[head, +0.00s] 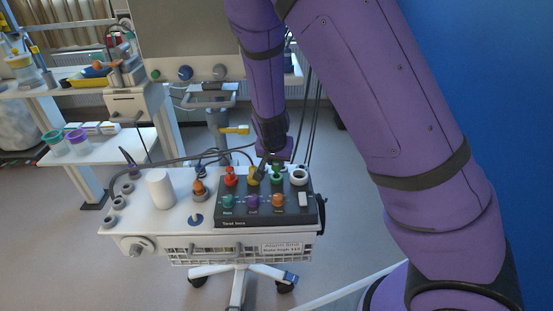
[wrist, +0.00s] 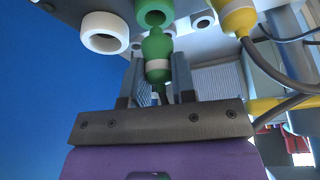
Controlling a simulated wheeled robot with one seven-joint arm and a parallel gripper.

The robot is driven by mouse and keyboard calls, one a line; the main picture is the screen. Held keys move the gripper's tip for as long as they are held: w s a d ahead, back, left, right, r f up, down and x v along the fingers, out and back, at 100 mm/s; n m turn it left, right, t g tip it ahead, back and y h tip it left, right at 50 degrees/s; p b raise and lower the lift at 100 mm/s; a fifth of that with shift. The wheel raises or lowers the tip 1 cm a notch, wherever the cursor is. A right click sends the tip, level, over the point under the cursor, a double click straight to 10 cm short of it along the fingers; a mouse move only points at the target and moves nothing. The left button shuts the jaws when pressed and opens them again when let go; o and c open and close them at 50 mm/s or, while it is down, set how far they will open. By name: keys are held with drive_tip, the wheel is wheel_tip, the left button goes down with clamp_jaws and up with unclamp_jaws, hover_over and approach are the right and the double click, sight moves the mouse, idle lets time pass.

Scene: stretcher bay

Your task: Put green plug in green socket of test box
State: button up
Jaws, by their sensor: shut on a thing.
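The black test box (head: 222,213) stands on the white cart top. Its green socket (head: 277,177) is in the back row; in the wrist view the green socket (wrist: 155,10) is at top centre. My gripper (head: 275,158) is above that row, its fingers (wrist: 158,85) on both sides of the green plug (wrist: 157,48), shut on its body. The plug is in line with the socket, its narrow tip at the socket's mouth. I cannot tell whether the tip is inside. In the head view the plug is hard to make out behind my wrist.
A yellow plug (wrist: 238,18) with a dark cable sits beside the green socket; a white socket (wrist: 104,33) is on the other side. A red plug (head: 230,176) stands further left on the box. A white cylinder (head: 160,189) and an orange-brown connector (head: 199,189) stand on the cart.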

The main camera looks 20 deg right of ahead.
drive_tip(key=shift+f, duration=1.4)
idle(0.6)
drive_tip(key=o, duration=1)
drive_tip(key=shift+r, duration=0.15)
drive_tip(key=shift+v, duration=5.25)
drive_tip(key=shift+s, duration=0.15)
drive_tip(key=s+d+r+n, duration=0.2)
drive_tip(key=s+d+r, duration=0.1)
drive_tip(key=s+r, duration=0.5)
drive_tip(key=s+d+r+n+t+y, duration=0.1)
drive_tip(key=s+d+r+n, duration=0.1)
drive_tip(key=s+r, duration=0.6)
drive_tip(key=s+d+r+n+y, duration=0.1)
drive_tip(key=s+d+r, duration=0.3)
drive_tip(key=s+r, duration=0.4)
drive_tip(key=shift+s+n+t, duration=0.3)
drive_tip(key=shift+s+n, duration=0.5)
drive_tip(key=shift+s, duration=0.15)
